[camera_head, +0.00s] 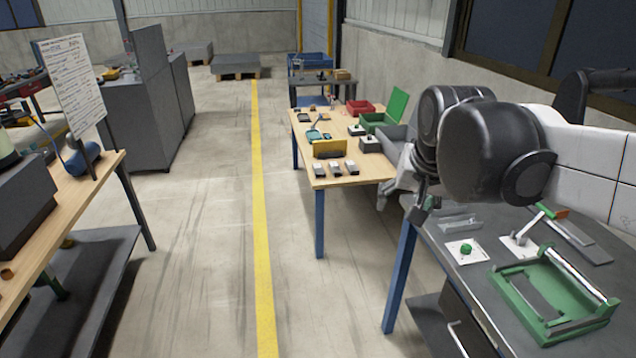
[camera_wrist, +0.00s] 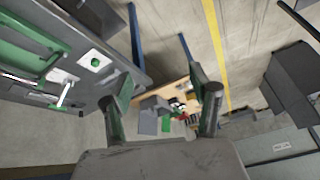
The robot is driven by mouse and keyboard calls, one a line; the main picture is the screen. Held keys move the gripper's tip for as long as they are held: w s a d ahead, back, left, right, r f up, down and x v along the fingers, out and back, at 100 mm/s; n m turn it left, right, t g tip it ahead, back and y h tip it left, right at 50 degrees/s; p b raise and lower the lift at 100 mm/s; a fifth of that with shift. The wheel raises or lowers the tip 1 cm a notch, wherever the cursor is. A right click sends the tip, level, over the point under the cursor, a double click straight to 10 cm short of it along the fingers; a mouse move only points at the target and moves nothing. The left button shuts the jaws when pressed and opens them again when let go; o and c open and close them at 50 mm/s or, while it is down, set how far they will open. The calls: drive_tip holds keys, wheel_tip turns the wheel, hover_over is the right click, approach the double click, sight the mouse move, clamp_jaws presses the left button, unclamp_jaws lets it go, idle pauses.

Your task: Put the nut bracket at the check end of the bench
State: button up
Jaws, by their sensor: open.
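My gripper (camera_head: 420,211) hangs near the far left corner of the dark grey bench (camera_head: 452,275), in front of the wooden table. In the wrist view its two fingers stand wide apart with nothing between them (camera_wrist: 163,88). A small grey metal bracket (camera_head: 460,223) lies flat on the bench's far side, just right of my gripper and apart from it; it may be the nut bracket, but I see no nut clearly. The bench's edge also shows in the wrist view (camera_wrist: 125,45), left of the fingers. Which bench end is the check end is not readable.
On the bench stand a white plate with green knob (camera_head: 466,250), a lever clamp (camera_head: 522,241), a green frame (camera_head: 510,292) and a grey strip (camera_head: 575,240). The wooden table (camera_head: 325,180) beyond holds bins and small parts. The aisle floor (camera_head: 210,250) is clear.

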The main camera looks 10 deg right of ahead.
drive_tip(key=s+a+f+n+t, duration=0.1)
drive_tip(key=s+a+f+n, duration=0.1)
drive_tip(key=s, duration=0.3)
drive_tip(key=s+a+f+n+t, duration=0.1)
drive_tip(key=s+a+f+n, duration=0.1)
drive_tip(key=s, duration=0.4)
drive_tip(key=shift+a+f+n+y, duration=0.35)
drive_tip(key=shift+a+f, duration=0.55)
drive_tip(key=shift+a, duration=0.35)
